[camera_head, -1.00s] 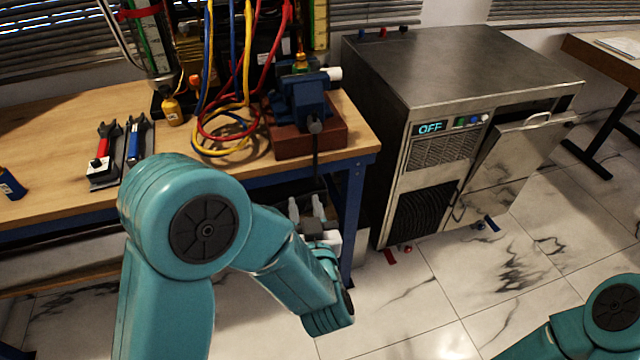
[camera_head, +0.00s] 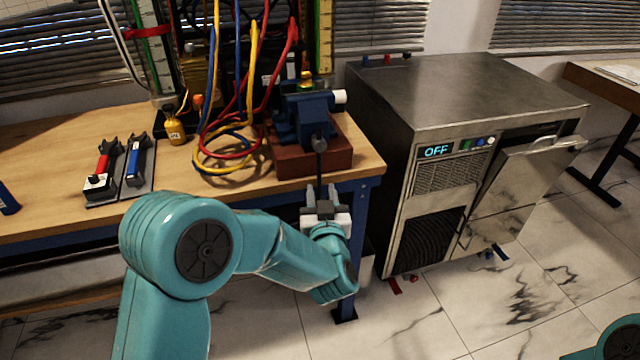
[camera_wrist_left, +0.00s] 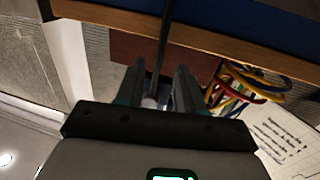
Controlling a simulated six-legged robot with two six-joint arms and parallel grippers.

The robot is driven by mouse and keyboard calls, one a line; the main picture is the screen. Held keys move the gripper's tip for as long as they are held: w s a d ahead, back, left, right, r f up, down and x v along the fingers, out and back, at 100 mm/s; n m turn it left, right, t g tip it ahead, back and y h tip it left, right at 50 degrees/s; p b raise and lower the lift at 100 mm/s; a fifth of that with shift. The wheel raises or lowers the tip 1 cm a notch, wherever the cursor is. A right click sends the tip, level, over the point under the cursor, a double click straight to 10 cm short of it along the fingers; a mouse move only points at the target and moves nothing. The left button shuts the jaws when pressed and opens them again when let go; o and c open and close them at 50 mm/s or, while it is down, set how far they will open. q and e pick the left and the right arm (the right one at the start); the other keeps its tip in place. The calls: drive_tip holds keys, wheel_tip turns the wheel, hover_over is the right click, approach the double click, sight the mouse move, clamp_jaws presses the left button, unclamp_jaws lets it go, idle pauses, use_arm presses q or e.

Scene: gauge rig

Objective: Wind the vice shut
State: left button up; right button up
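The blue vice (camera_head: 300,120) is fixed on a reddish-brown block (camera_head: 340,155) at the right front corner of the workbench. Its dark handle rod (camera_head: 319,163) hangs down from the screw end over the bench's front edge. My left gripper (camera_head: 321,192) points up below the vice at the rod's lower end. In the left wrist view, the rod (camera_wrist_left: 164,45) runs down between the two spread fingers of the left gripper (camera_wrist_left: 158,82), with gaps at the sides; a pale end shows between them. My right gripper is out of view.
Red, blue and yellow hoses (camera_head: 228,150) loop left of the vice. Tools with red and blue handles (camera_head: 118,168) lie on the wooden workbench (camera_head: 50,205). A metal machine (camera_head: 465,85) reading OFF stands to the right, its front panel tilted open.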

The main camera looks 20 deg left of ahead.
sight(319, 179)
use_arm(q)
drive_tip(key=shift+x, duration=1.95)
clamp_jaws()
